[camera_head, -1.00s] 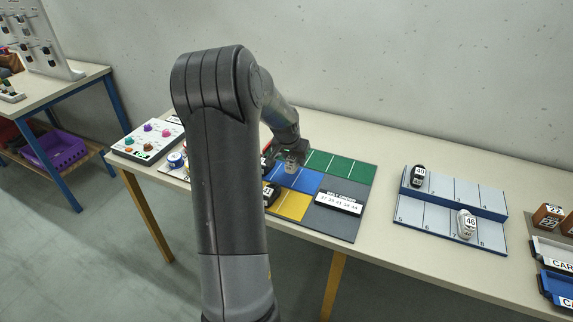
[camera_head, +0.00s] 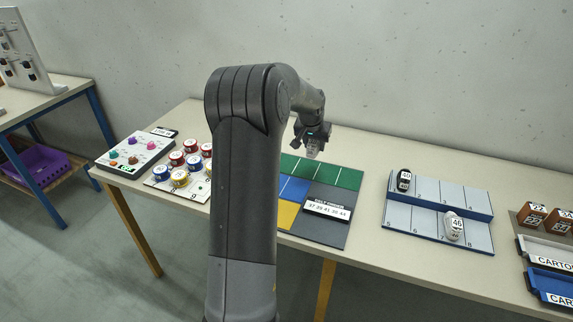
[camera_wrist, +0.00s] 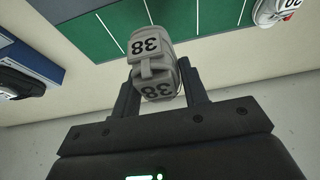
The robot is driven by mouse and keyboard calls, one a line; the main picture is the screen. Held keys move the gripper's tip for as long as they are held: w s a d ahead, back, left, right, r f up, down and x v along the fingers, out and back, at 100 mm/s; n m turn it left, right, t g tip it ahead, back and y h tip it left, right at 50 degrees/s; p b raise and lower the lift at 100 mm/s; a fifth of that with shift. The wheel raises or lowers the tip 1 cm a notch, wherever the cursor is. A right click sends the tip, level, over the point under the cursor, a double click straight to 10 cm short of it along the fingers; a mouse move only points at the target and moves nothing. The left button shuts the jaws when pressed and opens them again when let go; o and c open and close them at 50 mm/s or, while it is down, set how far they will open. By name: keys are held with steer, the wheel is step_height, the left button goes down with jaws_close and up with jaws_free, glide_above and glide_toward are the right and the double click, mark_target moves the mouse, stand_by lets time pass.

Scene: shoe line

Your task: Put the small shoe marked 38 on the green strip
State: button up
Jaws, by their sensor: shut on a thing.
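The small grey shoe marked 38 (camera_wrist: 150,62) is held between the two fingers of my gripper (camera_wrist: 155,88) in the wrist view. In the head view my gripper (camera_head: 312,146) is shut on the shoe (camera_head: 312,153), raised near the green strip's back edge. The green strip (camera_head: 340,178) is the back row of the sorting mat, split by white lines. My arm hides the mat's left side in the head view.
A blue-grey rack (camera_head: 430,215) to the right holds a dark shoe marked 40 (camera_head: 404,180) and a pale shoe marked 46 (camera_head: 453,226). A label plate (camera_head: 326,210) lies on the mat. Another pale shoe (camera_wrist: 272,10) shows at the wrist view's upper right. Several cans (camera_head: 180,177) stand left.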

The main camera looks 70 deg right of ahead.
steer(key=shift+w+d+f, duration=0.1)
steer(key=shift+w+d, duration=0.05)
steer(key=shift+d, duration=0.3)
glide_above(287, 162)
steer(key=a, duration=0.2)
steer(key=f, duration=0.6)
steer(key=shift+d+f, duration=0.2)
steer(key=shift+f, duration=2.2)
steer(key=o, duration=1)
steer(key=shift+f, duration=0.15)
steer(key=v, duration=1.2)
